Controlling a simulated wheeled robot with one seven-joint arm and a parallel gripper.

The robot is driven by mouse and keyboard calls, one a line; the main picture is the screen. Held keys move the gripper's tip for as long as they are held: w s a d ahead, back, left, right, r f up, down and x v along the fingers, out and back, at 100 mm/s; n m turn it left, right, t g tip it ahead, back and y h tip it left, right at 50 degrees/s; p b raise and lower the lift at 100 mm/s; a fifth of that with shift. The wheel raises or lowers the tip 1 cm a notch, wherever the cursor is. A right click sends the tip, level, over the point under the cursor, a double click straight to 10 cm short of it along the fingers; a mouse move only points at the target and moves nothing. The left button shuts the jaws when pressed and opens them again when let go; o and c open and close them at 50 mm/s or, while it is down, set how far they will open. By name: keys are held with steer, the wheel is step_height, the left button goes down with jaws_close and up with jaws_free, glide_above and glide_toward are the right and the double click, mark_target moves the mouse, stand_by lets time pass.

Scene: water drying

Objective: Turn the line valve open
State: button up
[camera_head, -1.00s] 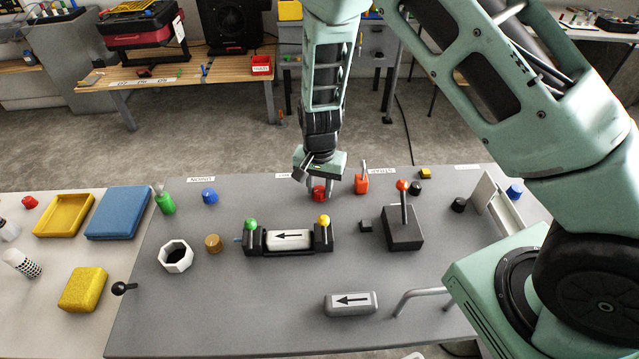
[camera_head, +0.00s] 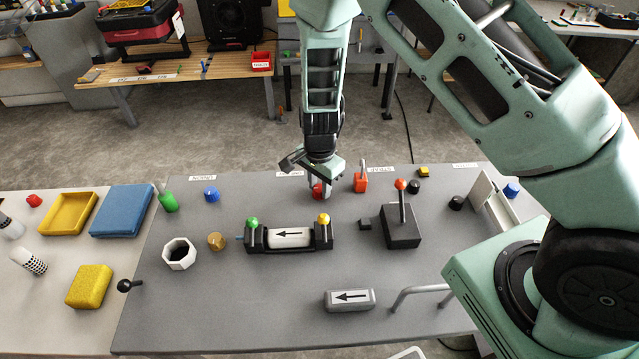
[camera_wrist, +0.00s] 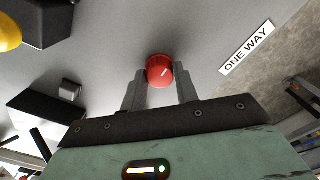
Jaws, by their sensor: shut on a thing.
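A small round red knob (camera_head: 317,190) stands near the far edge of the grey table. A black box with an upright lever (camera_head: 402,222) tipped by a red ball stands to the right. Which of these is the line valve is not labelled in view.
A "ONE WAY" label (camera_wrist: 247,48) lies beside the red knob. A black cradle (camera_head: 322,240) with green and yellow knobs holds a white arrow-marked cylinder (camera_head: 290,236). The table's front left is mostly clear.

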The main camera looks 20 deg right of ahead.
mark_target(320, 188)
steer(key=o, duration=1)
step_height(320, 188, up, 18)
steer(key=shift+f+b, duration=0.25)
steer(key=shift+b, duration=0.55)
steer(key=s+a+r+n, duration=0.2)
steer(key=s+n, duration=0.4)
steer(key=s, duration=0.3)
steer(key=s+a+r+n, duration=0.2)
steer(key=s+n, duration=0.5)
steer(key=s, duration=0.2)
steer(key=s+a+r+n, duration=0.2)
steer(key=s+r+n, duration=0.1)
steer(key=s+n, duration=0.4)
steer(key=shift+s+a+r+y, duration=0.1)
steer(key=shift+s+y, duration=0.05)
steer(key=shift+s, duration=0.3)
steer(key=shift+s+a+y, duration=0.1)
steer(key=shift+s+y, duration=0.05)
steer(key=shift+s, duration=0.3)
